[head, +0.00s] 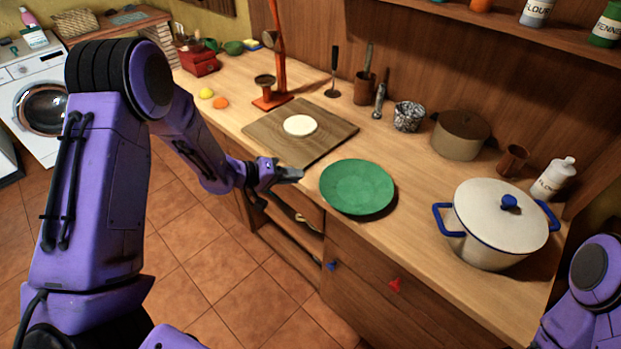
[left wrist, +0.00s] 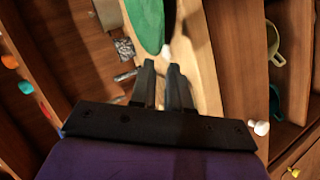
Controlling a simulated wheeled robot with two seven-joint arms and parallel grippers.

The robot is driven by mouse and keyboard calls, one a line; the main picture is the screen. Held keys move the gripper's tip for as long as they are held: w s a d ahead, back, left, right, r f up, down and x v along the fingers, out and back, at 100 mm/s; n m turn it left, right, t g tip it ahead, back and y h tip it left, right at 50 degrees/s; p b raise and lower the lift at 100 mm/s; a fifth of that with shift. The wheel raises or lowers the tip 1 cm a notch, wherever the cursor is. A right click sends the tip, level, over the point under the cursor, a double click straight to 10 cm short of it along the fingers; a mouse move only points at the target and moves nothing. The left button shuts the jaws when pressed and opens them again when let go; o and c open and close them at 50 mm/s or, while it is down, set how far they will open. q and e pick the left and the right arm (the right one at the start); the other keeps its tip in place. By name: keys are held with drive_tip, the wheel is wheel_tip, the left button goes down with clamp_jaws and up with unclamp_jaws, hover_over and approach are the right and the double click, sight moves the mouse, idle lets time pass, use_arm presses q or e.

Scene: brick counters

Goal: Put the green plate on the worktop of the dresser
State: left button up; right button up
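The green plate (head: 357,187) lies on the wooden worktop (head: 419,214), near its front edge and left of the white pot. My left gripper (head: 299,174) is just left of the plate, close to the worktop's front edge. In the left wrist view, the left gripper (left wrist: 161,66) has its two fingers apart with a narrow gap and nothing seen between them. Part of the plate (left wrist: 146,22) shows beyond the fingertips, and the gripper looks apart from it. Part of my right arm shows at the lower right, but its gripper is out of view.
A white pot (head: 487,236) with blue handles stands right of the plate. A wooden board (head: 330,137) with a white disc (head: 299,125) lies behind left. A brown pot (head: 460,140) and a speckled cup (head: 408,116) stand behind. Drawers (head: 365,300) are below; a shelf (head: 540,38) hangs above.

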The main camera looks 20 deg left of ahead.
use_arm(q)
drive_tip(key=s+f+n+y, duration=0.2)
drive_tip(key=s+f+y, duration=0.3)
drive_tip(key=s+f, duration=0.75)
drive_tip(key=s+a+f+m+g+y, duration=0.1)
drive_tip(key=s+f+g+y, duration=0.25)
drive_tip(key=s, duration=0.75)
drive_tip(key=s+a+f+g+y, duration=0.1)
drive_tip(key=s+f+g+y, duration=0.3)
drive_tip(key=s, duration=0.7)
wheel_tip(320, 180, down, 6)
drive_tip(key=t+b, duration=0.1)
drive_tip(key=b, duration=0.5)
drive_tip(key=shift+w+f+h, duration=0.2)
drive_tip(key=shift+w+h, duration=0.15)
